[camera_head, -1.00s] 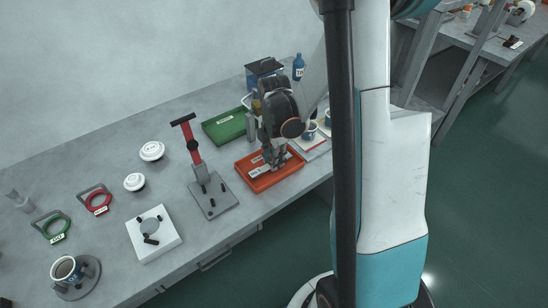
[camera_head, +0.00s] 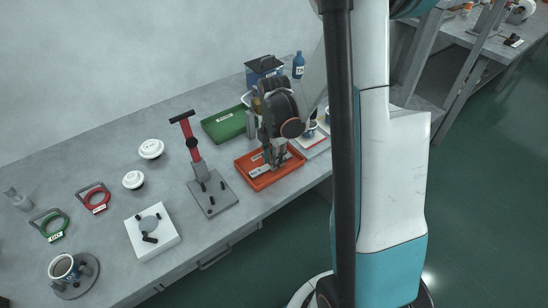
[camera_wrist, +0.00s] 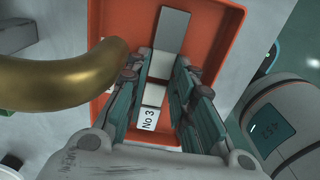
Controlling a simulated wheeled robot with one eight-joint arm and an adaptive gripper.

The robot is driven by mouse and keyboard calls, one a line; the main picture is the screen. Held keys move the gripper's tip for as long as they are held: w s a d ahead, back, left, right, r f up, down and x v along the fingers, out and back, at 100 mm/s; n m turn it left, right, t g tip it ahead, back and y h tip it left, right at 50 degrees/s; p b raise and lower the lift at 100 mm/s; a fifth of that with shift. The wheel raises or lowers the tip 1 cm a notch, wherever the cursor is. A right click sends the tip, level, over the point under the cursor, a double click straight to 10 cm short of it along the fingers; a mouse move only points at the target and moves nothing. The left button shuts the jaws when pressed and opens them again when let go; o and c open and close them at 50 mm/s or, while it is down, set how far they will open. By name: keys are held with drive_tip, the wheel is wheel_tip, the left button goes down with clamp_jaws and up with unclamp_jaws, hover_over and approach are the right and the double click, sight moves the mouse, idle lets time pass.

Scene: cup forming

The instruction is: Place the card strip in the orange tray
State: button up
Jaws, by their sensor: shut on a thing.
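The orange tray (camera_head: 288,174) lies on the bench near its front edge and also fills much of the wrist view (camera_wrist: 215,25). My gripper (camera_head: 275,167) points down into the tray. In the wrist view my gripper (camera_wrist: 160,72) has its fingers close on both sides of the pale grey card strip (camera_wrist: 172,32) and is shut on it. The strip runs out beyond the fingertips, over the tray floor. Whether it touches the floor I cannot tell. A "No 3" label (camera_wrist: 147,118) shows below it.
A green tray (camera_head: 224,125) lies behind the orange one. A fixture with a red lever (camera_head: 193,145) stands to the left. Cups and a blue bin (camera_head: 264,68) are behind and to the right. In the wrist view a brass-coloured curved thing (camera_wrist: 60,80) crosses at left.

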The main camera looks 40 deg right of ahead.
drive_tip(key=o, duration=0.9)
drive_tip(key=shift+o, duration=0.2)
drive_tip(key=o, duration=0.5)
wheel_tip(320, 180, up, 8)
drive_tip(key=p, duration=0.5)
drive_tip(key=shift+p, duration=0.3)
idle(0.4)
